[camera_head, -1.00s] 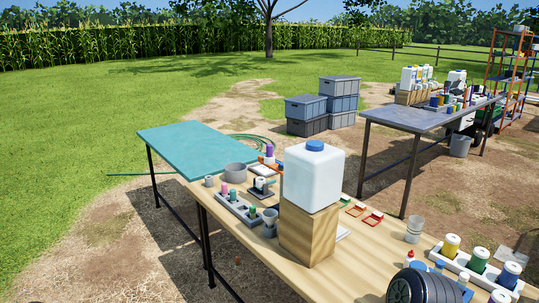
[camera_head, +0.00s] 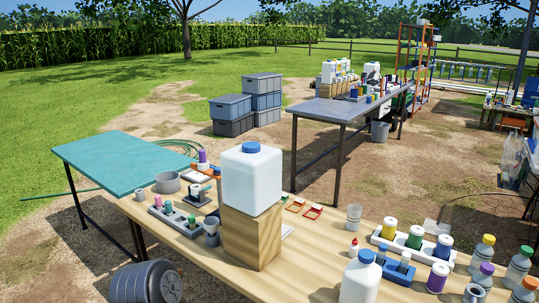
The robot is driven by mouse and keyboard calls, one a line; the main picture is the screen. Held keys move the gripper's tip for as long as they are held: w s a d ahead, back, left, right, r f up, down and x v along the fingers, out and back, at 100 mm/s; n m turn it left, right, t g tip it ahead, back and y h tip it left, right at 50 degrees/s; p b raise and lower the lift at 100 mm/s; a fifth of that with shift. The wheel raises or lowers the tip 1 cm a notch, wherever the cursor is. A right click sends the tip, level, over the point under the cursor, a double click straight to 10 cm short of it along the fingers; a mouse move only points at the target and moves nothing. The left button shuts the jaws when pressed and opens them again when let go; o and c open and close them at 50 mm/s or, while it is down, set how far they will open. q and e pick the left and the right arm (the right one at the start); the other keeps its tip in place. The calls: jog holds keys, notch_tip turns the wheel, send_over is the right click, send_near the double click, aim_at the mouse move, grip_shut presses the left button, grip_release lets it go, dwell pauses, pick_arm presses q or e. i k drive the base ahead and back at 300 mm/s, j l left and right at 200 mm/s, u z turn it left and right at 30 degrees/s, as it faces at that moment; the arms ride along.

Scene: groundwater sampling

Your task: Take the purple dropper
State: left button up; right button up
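No dropper with a clear purple part can be made out. A small white dropper-like bottle with a red tip (camera_head: 354,247) stands mid-table. The large white tank (camera_head: 252,180) on its wooden block hides part of the table behind it. Neither of my grippers is in view.
The wooden table (camera_head: 320,250) holds a grey rack with small vials (camera_head: 176,219), a blue rack (camera_head: 396,268), a tray of colored jars (camera_head: 376,238) and a clear cup (camera_head: 354,216). A teal tabletop (camera_head: 120,160) adjoins at left. Another grey table (camera_head: 335,108) stands behind.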

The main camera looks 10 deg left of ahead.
aim_at(201, 153)
jog(key=i+j+z, duration=0.1)
jog(key=j+z, duration=0.35)
jog(key=j, duration=0.35)
jog(key=j+z, duration=0.45)
jog(key=j, duration=0.35)
jog(key=k+j+z, duration=0.15)
jog(key=j+z, duration=0.3)
jog(key=j, duration=0.35)
jog(key=k+j, duration=0.1)
jog(key=j, duration=0.35)
jog(key=k+j, duration=0.1)
jog(key=j, duration=0.35)
jog(key=k+j, duration=0.1)
jog(key=j, duration=0.4)
jog(key=k+j, duration=0.1)
jog(key=j, duration=0.35)
